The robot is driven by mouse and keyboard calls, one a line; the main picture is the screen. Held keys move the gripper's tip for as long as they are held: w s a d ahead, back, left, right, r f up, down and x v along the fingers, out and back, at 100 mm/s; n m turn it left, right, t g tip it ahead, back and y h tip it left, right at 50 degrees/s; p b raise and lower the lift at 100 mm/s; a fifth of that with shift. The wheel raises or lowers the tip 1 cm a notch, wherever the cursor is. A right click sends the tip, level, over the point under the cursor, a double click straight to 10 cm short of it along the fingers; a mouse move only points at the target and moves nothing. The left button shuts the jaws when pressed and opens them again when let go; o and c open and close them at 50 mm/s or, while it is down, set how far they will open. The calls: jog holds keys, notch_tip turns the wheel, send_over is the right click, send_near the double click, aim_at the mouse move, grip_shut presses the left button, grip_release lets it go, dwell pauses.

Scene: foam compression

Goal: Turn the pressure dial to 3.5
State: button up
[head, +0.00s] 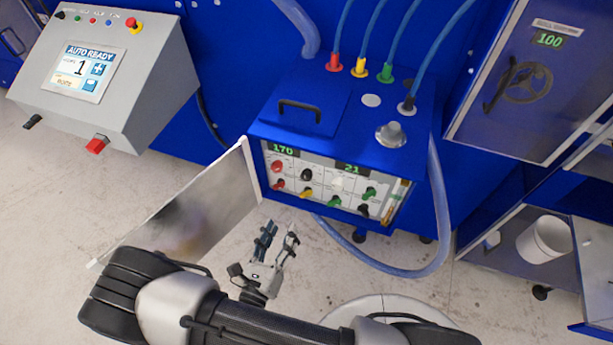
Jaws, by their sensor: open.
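A blue control box (285,82) stands at the centre, with its front door (195,215) swung open to the left. Its front panel (320,183) shows the green readouts "170" and "21". Below them are two rows of small coloured knobs, including a red knob (277,167), a black knob (306,175) and a green knob (369,193). A silver knob (390,134) stands on the box's top at the right. No dial marking is readable, so I cannot tell which one is the pressure dial. My gripper (281,229) is open and empty, in front of and below the panel, apart from it.
A grey console (110,75) reading "AUTO READY" stands at left. A cabinet with a handwheel (527,84) and a white bucket (545,240) are at right.

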aim_at(305, 178)
jog(key=x, duration=1.7)
jog(key=shift+w, duration=0.15)
jog(key=shift+c, duration=0.6)
jog(key=shift+f, duration=0.1)
jog(key=c, duration=0.9)
